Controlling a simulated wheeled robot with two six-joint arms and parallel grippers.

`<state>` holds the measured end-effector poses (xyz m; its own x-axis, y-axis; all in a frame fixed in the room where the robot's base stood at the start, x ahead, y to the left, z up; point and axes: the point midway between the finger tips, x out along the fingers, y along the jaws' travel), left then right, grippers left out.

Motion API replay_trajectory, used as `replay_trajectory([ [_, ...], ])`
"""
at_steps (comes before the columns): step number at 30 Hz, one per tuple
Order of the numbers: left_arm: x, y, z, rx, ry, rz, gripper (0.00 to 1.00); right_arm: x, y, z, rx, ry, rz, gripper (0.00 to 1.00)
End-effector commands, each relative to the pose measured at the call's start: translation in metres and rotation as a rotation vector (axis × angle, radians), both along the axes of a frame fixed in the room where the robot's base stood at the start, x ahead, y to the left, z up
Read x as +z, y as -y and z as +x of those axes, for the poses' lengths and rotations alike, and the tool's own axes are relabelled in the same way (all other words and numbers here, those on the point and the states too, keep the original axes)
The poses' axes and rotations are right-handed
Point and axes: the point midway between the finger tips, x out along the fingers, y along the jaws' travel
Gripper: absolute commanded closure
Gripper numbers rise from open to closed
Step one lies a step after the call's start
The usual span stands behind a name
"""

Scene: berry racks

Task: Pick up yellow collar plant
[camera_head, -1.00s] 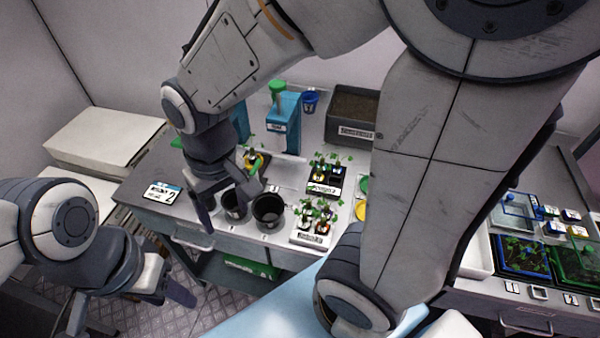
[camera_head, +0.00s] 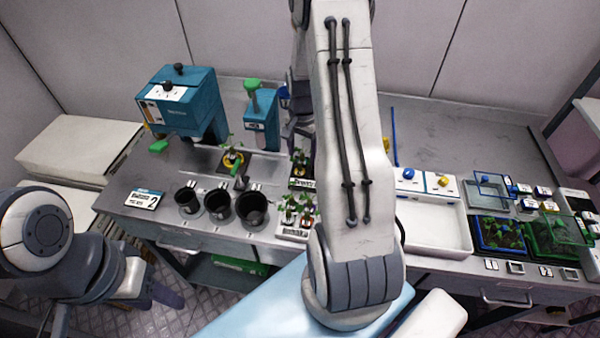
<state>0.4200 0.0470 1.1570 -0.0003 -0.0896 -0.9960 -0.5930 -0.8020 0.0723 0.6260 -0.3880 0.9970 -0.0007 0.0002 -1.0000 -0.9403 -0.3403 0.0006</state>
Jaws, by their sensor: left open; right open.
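The yellow collar plant (camera_head: 233,160) is a small green seedling with a yellow-orange ring. It stands in a dark recess of the bench, behind the row of black pots. My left gripper (camera_head: 165,293) is open and empty at the lower left, in front of and below the bench edge. My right gripper (camera_head: 300,128) is to the right of the plant, near the back of the bench, and apart from it. My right arm's upright link hides part of it.
Three black pots (camera_head: 218,205) stand in front of the plant. A teal machine (camera_head: 185,105) stands behind left and a blue dispenser (camera_head: 262,120) behind. Seedling trays (camera_head: 296,232) are at right. A white tray (camera_head: 432,226) lies beyond my arm.

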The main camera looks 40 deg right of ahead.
Motion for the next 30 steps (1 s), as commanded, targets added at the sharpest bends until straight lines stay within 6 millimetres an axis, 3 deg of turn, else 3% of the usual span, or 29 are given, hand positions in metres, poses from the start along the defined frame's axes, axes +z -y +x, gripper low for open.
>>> replay_trajectory([
  [5,0.006,0.0,0.0,0.0,0.0,0.0,0.5,-0.011,-0.002,0.001,0.002,-0.002,0.002,0.25],
  [15,0.024,0.0,0.0,0.001,0.0,0.0,0.5,-0.052,-0.003,0.004,0.003,-0.001,0.001,0.25],
  [24,0.023,0.0,0.0,0.001,0.0,0.0,0.5,-0.057,-0.003,0.004,0.003,0.001,-0.001,0.25],
  [30,0.023,0.0,0.0,0.001,0.0,0.0,0.5,-0.057,-0.002,0.004,0.003,0.001,0.0,1.0],
])
